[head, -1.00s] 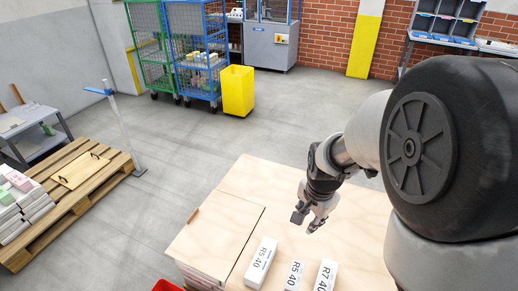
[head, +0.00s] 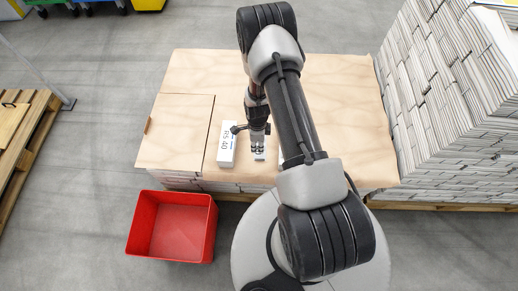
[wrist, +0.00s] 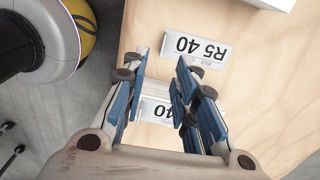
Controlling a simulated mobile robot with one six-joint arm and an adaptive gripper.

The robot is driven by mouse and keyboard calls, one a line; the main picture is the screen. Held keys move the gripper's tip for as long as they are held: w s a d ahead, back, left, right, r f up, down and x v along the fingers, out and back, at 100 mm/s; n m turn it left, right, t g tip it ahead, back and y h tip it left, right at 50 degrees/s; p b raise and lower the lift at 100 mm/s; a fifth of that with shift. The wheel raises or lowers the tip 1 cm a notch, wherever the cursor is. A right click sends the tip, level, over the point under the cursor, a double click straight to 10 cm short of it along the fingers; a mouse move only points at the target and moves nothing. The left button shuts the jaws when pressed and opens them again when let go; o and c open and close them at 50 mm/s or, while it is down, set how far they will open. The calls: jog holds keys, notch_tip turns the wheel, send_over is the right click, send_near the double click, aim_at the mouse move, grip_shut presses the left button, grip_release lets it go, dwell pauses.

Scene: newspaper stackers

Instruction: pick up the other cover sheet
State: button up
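Three white cover sheets, slim blocks in shape, belong to this scene. One reading R5 40 (head: 226,155) lies on the wooden top (head: 340,90) left of my gripper (head: 258,146). A second (head: 259,155) lies under my gripper, mostly hidden. The third, R7 40 in the earlier head view, is hidden by my arm now. In the wrist view my gripper (wrist: 160,75) is open, pointing down. A sheet showing 40 (wrist: 158,111) lies between and below its fingers, partly covered. Another R5 40 sheet (wrist: 197,48) lies just beyond the right finger. I cannot tell any contact.
A brown board (head: 180,125) lies on the left part of the top. A red bin (head: 172,228) stands on the floor in front. Tall newspaper stacks (head: 450,90) rise at the right. A wooden pallet (head: 30,135) lies at the far left.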

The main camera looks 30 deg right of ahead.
jog(key=b, duration=0.3)
send_over(260, 158)
jog(key=a, duration=0.1)
notch_tip(260, 158, down, 9)
jog(key=shift+s+a, duration=0.15)
jog(key=shift+d+f+b, duration=0.2)
jog(key=shift+f+b, duration=0.15)
jog(key=shift+f, duration=0.55)
jog(key=shift+d+f+b, duration=0.15)
jog(key=shift+f+b, duration=0.2)
jog(key=shift+f, duration=0.5)
jog(key=shift+d+f+b, duration=0.2)
jog(key=shift+f+b, duration=0.15)
jog(key=shift+f, duration=0.55)
jog(key=shift+r, duration=0.1)
jog(key=shift+c, duration=0.2)
grip_shut()
